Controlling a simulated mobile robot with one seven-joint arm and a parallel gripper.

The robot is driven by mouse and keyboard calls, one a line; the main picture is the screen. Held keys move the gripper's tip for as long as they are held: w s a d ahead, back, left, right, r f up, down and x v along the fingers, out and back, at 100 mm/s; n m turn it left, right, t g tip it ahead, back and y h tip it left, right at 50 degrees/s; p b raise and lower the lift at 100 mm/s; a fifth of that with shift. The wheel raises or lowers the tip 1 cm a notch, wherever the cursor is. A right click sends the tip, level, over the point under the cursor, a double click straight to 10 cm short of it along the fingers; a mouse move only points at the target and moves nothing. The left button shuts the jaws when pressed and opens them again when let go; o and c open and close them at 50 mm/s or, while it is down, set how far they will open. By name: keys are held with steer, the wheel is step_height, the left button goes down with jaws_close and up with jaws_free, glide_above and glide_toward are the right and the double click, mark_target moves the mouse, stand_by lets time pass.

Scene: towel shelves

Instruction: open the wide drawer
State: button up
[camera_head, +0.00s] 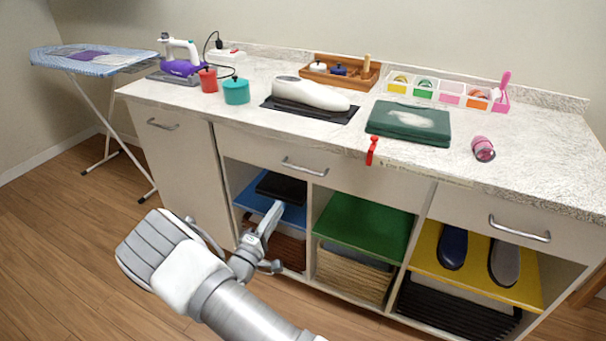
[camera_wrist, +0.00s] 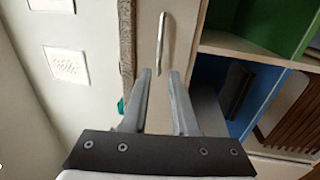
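The wide drawer (camera_head: 335,177) is the broad white front in the middle of the counter, above the blue and green compartments. It looks shut. Its silver bar handle (camera_head: 305,167) also shows in the wrist view, where the handle (camera_wrist: 164,38) stands upright beyond the fingertips. My gripper (camera_head: 277,206) is in front of the blue compartment, below and to the left of the handle. In the wrist view my gripper (camera_wrist: 160,74) has its two fingers apart with nothing between them. The fingertips appear apart from the handle.
The blue shelf (camera_head: 265,208), green shelf (camera_head: 365,227) and yellow shelf (camera_head: 475,278) lie below the drawers. A red clamp-like item (camera_head: 372,151) hangs at the counter edge above the drawer. A left front (camera_head: 170,165) and right drawer (camera_head: 470,211) flank it. The wooden floor in front is open.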

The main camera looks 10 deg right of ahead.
mark_target(303, 170)
steer(key=b+x, duration=0.2)
steer(key=x, duration=1.5)
steer(key=shift+w+d, duration=0.1)
steer(key=shift+d, duration=0.05)
jaws_close()
stand_by(0.8)
